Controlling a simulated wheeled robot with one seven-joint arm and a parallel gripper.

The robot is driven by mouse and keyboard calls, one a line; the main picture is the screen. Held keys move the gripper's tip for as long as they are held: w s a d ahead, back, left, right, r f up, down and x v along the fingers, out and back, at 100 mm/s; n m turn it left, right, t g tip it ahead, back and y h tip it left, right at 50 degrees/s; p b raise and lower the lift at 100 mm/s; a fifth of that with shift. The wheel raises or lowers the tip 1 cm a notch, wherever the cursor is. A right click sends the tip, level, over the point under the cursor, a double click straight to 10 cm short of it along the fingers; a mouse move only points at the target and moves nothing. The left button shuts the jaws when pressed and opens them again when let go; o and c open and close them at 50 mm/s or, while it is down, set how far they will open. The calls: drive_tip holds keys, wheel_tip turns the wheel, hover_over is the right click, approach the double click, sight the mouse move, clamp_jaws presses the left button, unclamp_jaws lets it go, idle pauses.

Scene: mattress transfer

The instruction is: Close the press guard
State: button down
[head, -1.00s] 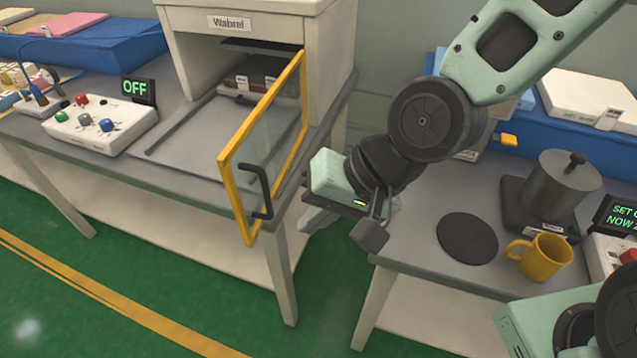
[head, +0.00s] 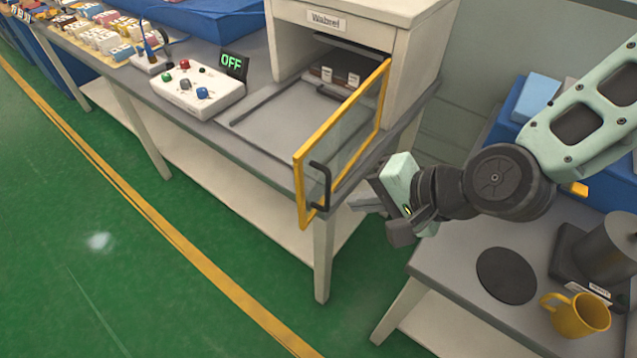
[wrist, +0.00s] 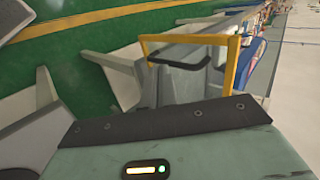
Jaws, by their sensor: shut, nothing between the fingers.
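The press guard (head: 345,135) is a clear panel in a yellow frame with a black handle (head: 321,186). It stands swung out from the right side of the opening of the white press (head: 400,70), leaving the opening uncovered. In the wrist view, the guard's yellow frame (wrist: 232,65) and handle show beyond my gripper. My gripper (head: 366,201) is shut and empty.
A control box (head: 195,92) with coloured knobs and an OFF display (head: 232,64) is left of the press. On the right table are a black disc (head: 506,275), a yellow mug (head: 580,315) and a grey pot (head: 608,255). Green floor in front is clear.

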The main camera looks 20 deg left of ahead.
sight(304, 197)
drive_tip(key=shift+w+a+f+p, duration=0.45)
drive_tip(key=shift+a+f, duration=0.25)
drive_tip(key=shift+a, duration=0.65)
drive_tip(key=shift+w+a+f+p, duration=0.35)
drive_tip(key=shift+a+f, duration=0.4)
drive_tip(key=shift+a, duration=0.55)
drive_tip(key=shift+w+a+f+p, duration=0.35)
drive_tip(key=shift+w+a+f, duration=0.25)
drive_tip(key=shift+a, duration=0.75)
drive_tip(key=shift+s, duration=0.1)
